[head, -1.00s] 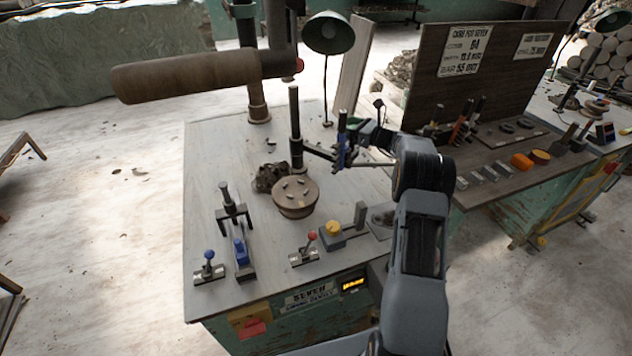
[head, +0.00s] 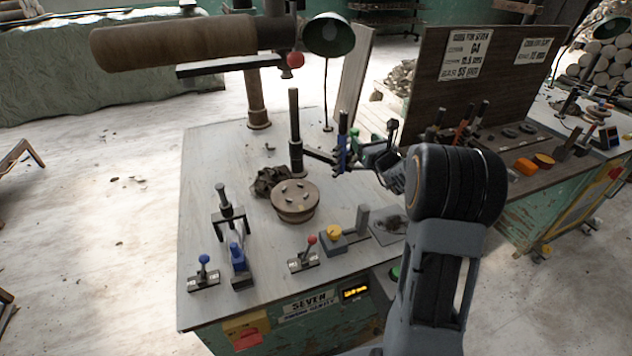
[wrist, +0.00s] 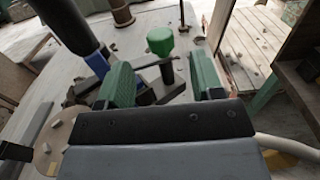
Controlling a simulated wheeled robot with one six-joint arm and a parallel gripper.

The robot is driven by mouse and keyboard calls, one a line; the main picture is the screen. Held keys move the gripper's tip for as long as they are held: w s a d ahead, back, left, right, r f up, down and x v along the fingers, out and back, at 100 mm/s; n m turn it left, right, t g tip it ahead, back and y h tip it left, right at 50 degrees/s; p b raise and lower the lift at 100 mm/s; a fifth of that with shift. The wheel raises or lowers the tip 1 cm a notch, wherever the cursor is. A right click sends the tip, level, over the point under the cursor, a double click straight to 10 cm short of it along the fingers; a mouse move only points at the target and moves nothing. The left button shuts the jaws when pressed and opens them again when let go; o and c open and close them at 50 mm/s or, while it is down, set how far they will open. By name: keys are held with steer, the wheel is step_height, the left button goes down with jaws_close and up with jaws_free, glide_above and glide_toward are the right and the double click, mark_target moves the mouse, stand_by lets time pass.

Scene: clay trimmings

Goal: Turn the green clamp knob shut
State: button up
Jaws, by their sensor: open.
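The green clamp knob (wrist: 160,41) tops a dark post in the wrist view, upright, with its top and side showing. My gripper (wrist: 163,82) is open, its green-padded fingers to the left and right of the knob's post in the picture. The knob appears beyond the fingertips, with no contact visible. In the head view my gripper (head: 374,156) is at the back right of the bench, beside a blue clamp part with a dark handle (head: 342,124). I cannot clearly pick out the knob in the head view.
A round wooden disc (head: 295,204) and a dark clay lump (head: 271,182) are left of my gripper. A tall dark post (head: 294,130) stands behind them. Toggle levers line the bench (head: 207,150) front. A lamp (head: 328,36) and an upright board (head: 480,80) stand behind.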

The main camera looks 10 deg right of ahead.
steer(key=s+a+r+n+g+y+p, duration=0.2)
steer(key=s+a+n+g, duration=0.3)
steer(key=s+a+n, duration=0.4)
steer(key=s+a+r+n+g+y+p, duration=0.3)
steer(key=s+a+n+g+y, duration=0.1)
steer(key=s+a+n, duration=0.5)
steer(key=shift+s+a+n+g+y, duration=0.4)
steer(key=shift+a+n+g, duration=0.55)
steer(key=shift+n, duration=0.35)
